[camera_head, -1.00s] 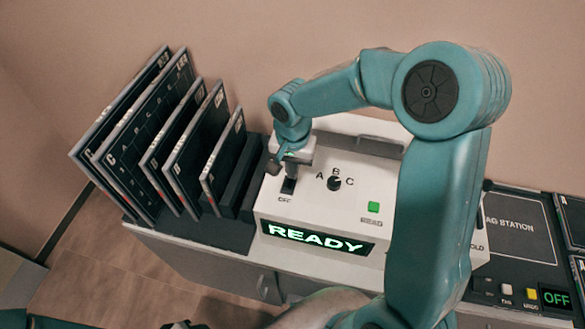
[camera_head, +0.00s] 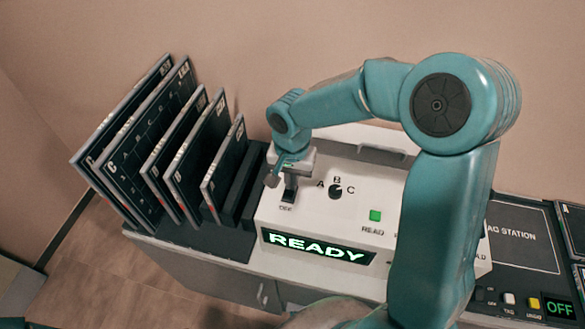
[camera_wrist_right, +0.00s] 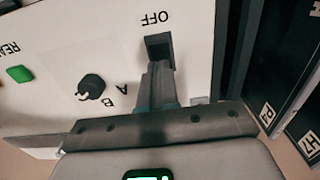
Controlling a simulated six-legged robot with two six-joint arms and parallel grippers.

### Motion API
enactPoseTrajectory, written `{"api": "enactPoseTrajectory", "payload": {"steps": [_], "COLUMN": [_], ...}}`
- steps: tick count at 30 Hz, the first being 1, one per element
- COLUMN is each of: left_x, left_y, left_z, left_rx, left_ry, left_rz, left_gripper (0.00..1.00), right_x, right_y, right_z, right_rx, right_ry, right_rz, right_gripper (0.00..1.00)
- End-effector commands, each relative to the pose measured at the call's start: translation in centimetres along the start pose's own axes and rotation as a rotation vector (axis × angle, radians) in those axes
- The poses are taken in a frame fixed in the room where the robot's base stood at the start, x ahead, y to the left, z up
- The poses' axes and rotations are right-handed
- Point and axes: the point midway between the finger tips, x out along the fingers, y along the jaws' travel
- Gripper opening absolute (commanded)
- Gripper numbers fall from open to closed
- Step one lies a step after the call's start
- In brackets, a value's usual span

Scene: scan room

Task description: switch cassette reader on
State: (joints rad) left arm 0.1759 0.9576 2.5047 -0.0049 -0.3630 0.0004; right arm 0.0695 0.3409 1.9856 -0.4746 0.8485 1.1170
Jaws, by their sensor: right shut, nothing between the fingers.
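The white cassette reader (camera_head: 315,222) stands on the counter, and its front display (camera_head: 317,246) is lit with READY in green. In the right wrist view a black switch (camera_wrist_right: 160,48) sits beside an OFF label. My right gripper (camera_head: 289,192) is shut and empty, pointing down at this switch from above. Its fingertips also show in the right wrist view (camera_wrist_right: 158,75), right at the switch's edge. Whether they touch it I cannot tell. In the head view the gripper mostly hides the switch. My left gripper is not in view.
A rack (camera_head: 228,240) of upright dark cassettes (camera_head: 150,150) stands close on the left. A dark station panel (camera_head: 522,240) lies right.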

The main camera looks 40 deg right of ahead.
Motion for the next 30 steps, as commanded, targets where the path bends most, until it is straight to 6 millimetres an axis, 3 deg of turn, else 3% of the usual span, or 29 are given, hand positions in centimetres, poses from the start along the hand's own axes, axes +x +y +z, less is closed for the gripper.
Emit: {"api": "enactPoseTrajectory", "payload": {"steps": [7, 9, 18, 24, 30], "left_x": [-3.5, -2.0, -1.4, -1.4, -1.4], "left_y": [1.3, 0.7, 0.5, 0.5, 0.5], "left_z": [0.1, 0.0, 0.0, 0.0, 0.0], "left_rx": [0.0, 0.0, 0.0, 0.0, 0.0], "left_ry": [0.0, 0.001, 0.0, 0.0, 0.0], "left_rz": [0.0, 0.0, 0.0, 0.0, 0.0], "left_gripper": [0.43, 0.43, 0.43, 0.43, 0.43], "right_x": [-5.1, -5.7, -11.8, -13.4, -13.6], "right_y": [0.3, 0.2, 0.3, 0.3, 0.3], "right_z": [-1.1, -1.5, -2.7, -2.9, -2.9], "right_rx": [0.001, 0.0, -0.001, -0.003, -0.003], "right_ry": [0.0, 0.005, 0.002, -0.001, -0.001], "right_rz": [-0.002, -0.006, -0.003, -0.001, -0.001], "right_gripper": [0.0, 0.0, 0.0, 0.0, 0.0]}}
